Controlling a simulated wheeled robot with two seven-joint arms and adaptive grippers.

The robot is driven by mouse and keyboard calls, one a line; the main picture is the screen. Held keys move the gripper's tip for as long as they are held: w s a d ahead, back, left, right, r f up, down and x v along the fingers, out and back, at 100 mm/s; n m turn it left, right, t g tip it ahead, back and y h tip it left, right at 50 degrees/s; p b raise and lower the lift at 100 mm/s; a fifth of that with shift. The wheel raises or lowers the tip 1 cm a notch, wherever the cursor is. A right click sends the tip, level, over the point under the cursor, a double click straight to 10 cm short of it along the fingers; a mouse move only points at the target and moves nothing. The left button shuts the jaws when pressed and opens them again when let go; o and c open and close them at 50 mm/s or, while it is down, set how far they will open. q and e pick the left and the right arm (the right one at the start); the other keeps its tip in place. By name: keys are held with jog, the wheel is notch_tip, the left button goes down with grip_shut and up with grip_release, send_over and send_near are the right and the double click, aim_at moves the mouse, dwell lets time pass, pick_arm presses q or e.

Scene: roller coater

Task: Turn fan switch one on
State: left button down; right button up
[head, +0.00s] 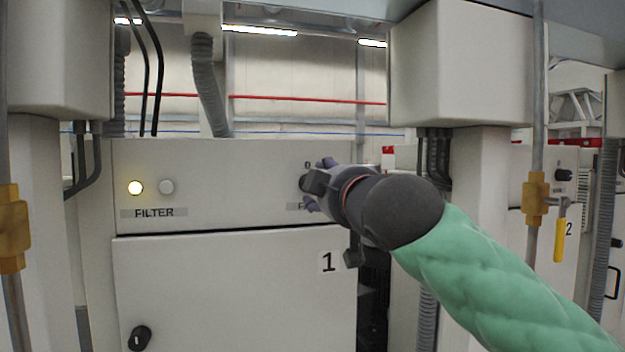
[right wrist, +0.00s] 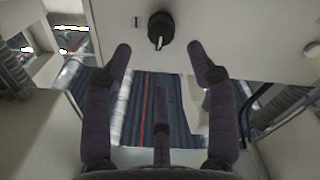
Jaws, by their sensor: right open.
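The fan switch (right wrist: 160,28) is a round black knob with a white pointer mark on a pale panel, seen in the right wrist view. In the head view it is hidden behind my right gripper (head: 316,184), which is at the upper right of cabinet 1's control panel (head: 235,175). A "0" and part of the fan label show beside it. In the right wrist view my right gripper (right wrist: 160,52) is open, with its dark fingers spread to either side of the knob and apart from it. No contact is visible. My left gripper is not in view.
Below is a cabinet door (head: 230,290) with a black latch (head: 139,338). Yellow-handled valve (head: 560,235) and cabinet 2 (head: 568,250) stand to the right.

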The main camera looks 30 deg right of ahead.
jog(key=p+x, duration=0.2)
jog(key=x, duration=0.6)
jog(key=shift+w+a+f, duration=0.1)
jog(key=shift+w+f, duration=0.1)
jog(key=shift+w, duration=0.05)
jog(key=shift+s, duration=0.2)
jog(key=c, duration=0.3)
jog(key=shift+s+r, duration=0.1)
jog(key=c, duration=0.8)
